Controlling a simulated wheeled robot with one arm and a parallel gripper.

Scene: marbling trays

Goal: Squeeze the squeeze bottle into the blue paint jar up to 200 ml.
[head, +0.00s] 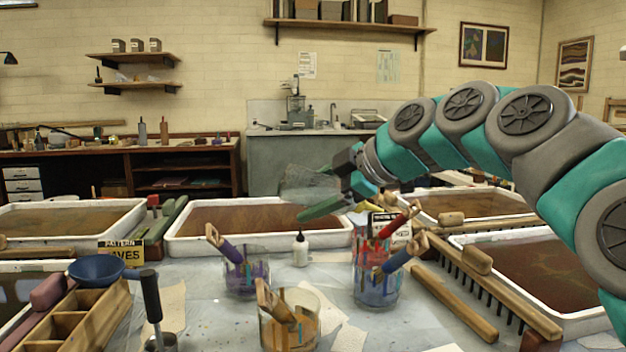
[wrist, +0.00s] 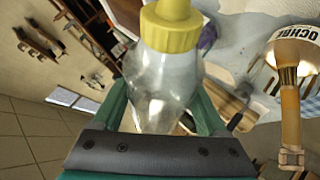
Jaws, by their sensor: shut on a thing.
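My gripper (head: 325,198) is raised over the middle of the table, its arm reaching in from the right. In the wrist view its green fingers (wrist: 162,100) are shut on the clear squeeze bottle (wrist: 165,70), which has a yellow cap (wrist: 172,30). The bottle's see-through body (head: 308,184) shows faintly in the head view, above the table. No fill mark is readable.
A purple-stained jar (head: 246,275) and an ochre-coloured jar (head: 290,330) hold tools nearby. A small white bottle (head: 300,252) stands between the jars. Wide trays (head: 175,252) line the back and sides. A long rake (head: 510,305) lies at right.

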